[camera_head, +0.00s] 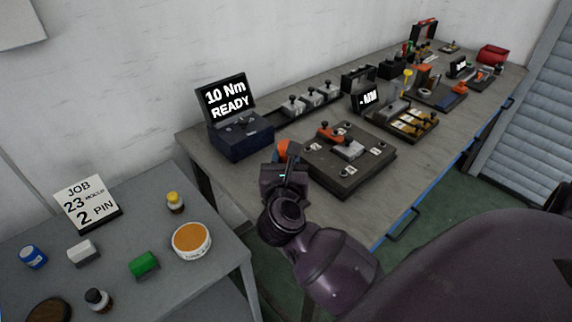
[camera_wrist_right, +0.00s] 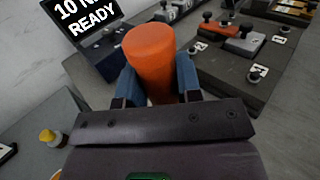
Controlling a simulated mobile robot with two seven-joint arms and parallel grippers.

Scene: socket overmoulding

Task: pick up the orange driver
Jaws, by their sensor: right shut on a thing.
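The orange driver (camera_wrist_right: 150,55) stands between the two blue finger pads of my right gripper (camera_wrist_right: 155,85) in the right wrist view. The pads press on both of its sides, and the gripper is shut on it. In the head view only a bit of the orange driver (camera_head: 283,149) shows past my right gripper (camera_head: 284,170), at the near left part of the long bench. Its lower end is hidden, so I cannot tell whether it touches the bench. My left gripper is not in view.
A dark blue box with a "10 Nm READY" screen (camera_head: 228,100) stands behind the driver. A dark fixture plate (camera_head: 345,180) with numbered knobs lies close to the right. A side table (camera_head: 215,265) at the left holds a job card (camera_head: 88,203), a round tub (camera_head: 191,240) and small bottles.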

